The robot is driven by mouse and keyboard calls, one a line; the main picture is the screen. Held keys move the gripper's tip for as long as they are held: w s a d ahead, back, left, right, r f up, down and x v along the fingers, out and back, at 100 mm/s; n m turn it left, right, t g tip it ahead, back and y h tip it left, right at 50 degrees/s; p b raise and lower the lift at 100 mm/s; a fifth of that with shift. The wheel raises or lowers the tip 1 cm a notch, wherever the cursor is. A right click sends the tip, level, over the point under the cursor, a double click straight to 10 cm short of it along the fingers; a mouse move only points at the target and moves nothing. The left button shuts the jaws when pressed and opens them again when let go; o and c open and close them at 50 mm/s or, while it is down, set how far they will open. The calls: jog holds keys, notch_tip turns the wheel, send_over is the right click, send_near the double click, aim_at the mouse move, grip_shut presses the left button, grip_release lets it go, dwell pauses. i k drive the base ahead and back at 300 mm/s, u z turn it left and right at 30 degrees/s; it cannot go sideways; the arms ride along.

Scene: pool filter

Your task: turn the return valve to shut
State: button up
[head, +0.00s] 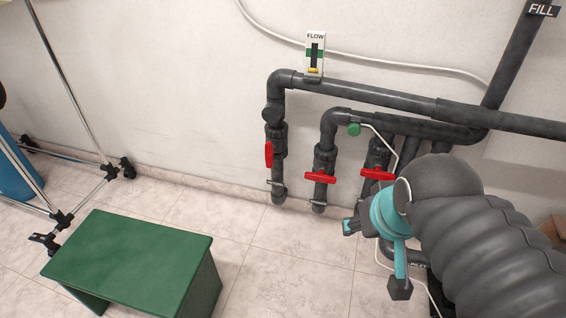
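Three red valve handles show on dark grey pipes at the wall. The left handle (269,155) stands upright, in line with its pipe. The middle handle (320,177) and the right handle (376,174) lie crosswise to their pipes. I see no readable label that tells which is the return valve. My gripper (375,258) is at the lower right, below the right handle and apart from all three. Its two dark-tipped fingers look spread, with nothing held between them. My arm hides part of the pipes behind it.
A flow gauge (315,54) sits on the upper pipe, and a FILL label (542,9) is at top right. A green stool (135,255) stands at lower left. Tiled floor between is clear.

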aim_at(270, 152)
jog(key=z, duration=0.05)
jog(key=k, duration=1.15)
jog(key=u, duration=0.8)
jog(key=i, duration=1.45)
jog(key=z, duration=0.75)
